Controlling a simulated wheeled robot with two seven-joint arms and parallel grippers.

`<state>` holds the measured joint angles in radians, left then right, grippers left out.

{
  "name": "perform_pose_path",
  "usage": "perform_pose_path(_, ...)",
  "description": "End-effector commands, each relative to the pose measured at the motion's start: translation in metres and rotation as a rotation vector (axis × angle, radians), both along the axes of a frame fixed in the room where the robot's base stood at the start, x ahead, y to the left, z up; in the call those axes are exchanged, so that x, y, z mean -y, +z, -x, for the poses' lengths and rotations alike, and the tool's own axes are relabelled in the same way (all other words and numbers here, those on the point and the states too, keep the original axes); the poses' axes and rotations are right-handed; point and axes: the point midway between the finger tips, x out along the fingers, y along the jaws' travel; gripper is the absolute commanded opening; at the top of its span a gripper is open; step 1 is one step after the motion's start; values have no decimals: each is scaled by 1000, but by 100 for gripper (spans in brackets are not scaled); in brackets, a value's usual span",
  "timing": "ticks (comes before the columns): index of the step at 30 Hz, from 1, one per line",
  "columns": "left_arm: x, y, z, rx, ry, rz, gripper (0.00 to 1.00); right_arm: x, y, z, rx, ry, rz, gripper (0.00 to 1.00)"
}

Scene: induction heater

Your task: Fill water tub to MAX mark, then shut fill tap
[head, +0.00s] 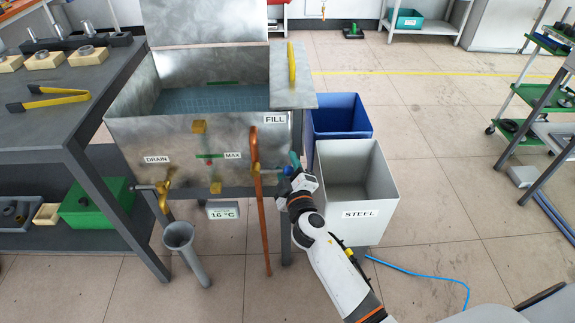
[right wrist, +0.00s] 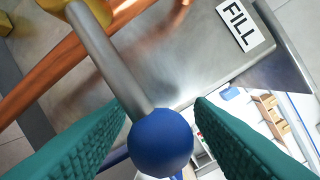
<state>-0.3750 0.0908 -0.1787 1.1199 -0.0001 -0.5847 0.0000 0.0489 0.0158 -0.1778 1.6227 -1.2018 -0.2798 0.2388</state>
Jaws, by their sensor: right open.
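The metal water tub (head: 140,128) stands in the middle of the head view with bluish water (head: 210,100) inside. Its front carries a MAX label (head: 232,155) beside a sight gauge between two brass fittings; a small red mark (head: 209,161) shows near the label's height, but the exact level is too small to read. The fill tap's blue ball knob (right wrist: 160,145), on a grey lever (right wrist: 105,50), sits below the FILL label (right wrist: 238,22). My right gripper (head: 293,164) is open, its teal fingers on either side of the knob, not visibly closed on it. My left gripper is out of view.
A copper pipe (head: 262,210) runs down just left of my right gripper. A grey STEEL bin (head: 375,190) and a blue bin (head: 345,118) stand to the right. The DRAIN tap (head: 163,190) is above a grey funnel pipe (head: 188,250). A workbench (head: 90,90) is at left.

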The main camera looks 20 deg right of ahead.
Motion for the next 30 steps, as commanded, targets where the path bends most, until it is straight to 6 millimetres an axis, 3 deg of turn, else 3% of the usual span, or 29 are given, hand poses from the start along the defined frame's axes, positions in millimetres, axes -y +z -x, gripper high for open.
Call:
perform_pose_path(11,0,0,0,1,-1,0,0,1,0,-6,0,0,0,48)
perform_pose_path(20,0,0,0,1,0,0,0,1,0,-6,0,0,0,0)
perform_pose_path(30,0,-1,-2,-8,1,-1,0,6,-3,-6,3,0,-13,0)
